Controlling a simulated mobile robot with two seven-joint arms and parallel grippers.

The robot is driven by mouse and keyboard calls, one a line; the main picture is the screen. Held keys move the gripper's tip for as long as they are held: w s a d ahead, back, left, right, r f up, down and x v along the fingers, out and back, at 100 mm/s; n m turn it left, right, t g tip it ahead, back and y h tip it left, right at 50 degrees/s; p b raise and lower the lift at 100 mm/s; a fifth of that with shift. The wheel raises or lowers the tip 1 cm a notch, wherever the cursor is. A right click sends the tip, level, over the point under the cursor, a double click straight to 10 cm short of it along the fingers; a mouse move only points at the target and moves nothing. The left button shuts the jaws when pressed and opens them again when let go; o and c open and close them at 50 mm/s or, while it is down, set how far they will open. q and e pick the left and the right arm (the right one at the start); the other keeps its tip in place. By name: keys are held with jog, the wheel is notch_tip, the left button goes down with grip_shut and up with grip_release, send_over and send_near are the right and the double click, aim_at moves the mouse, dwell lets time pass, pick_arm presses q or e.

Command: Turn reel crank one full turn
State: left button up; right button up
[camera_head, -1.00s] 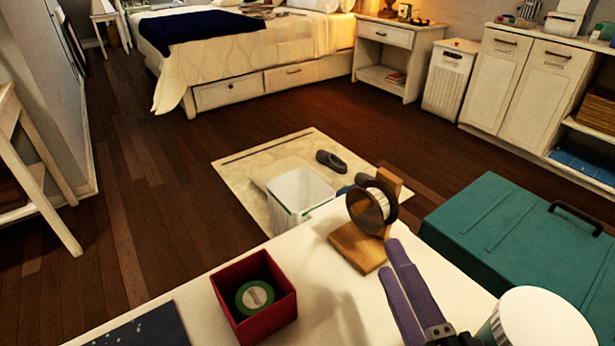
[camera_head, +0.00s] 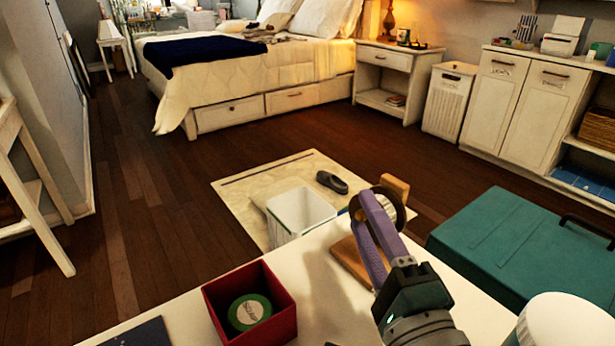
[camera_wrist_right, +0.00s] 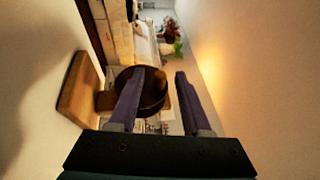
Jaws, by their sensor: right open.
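The reel is a dark round disc (camera_head: 402,206) on a wooden stand, whose base (camera_head: 347,257) rests on the white table. My right gripper (camera_head: 373,193) is open, its purple fingers reaching up over the front of the reel and covering much of it. In the right wrist view the fingers (camera_wrist_right: 161,76) are apart, with the dark reel disc (camera_wrist_right: 154,94) partly behind the left finger and in the gap. The wooden base (camera_wrist_right: 82,92) is left of them. I cannot make out the crank or whether a finger touches the reel. My left gripper is not in view.
A red box (camera_head: 280,301) with a green-rimmed round tin (camera_head: 249,312) stands left of the reel. A white round container (camera_head: 560,322) stands at the right front. A teal chest (camera_head: 510,245) is beyond the table's right edge. A white bin (camera_head: 299,212) is on the floor behind.

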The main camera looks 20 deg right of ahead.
grip_shut()
dwell(0.4)
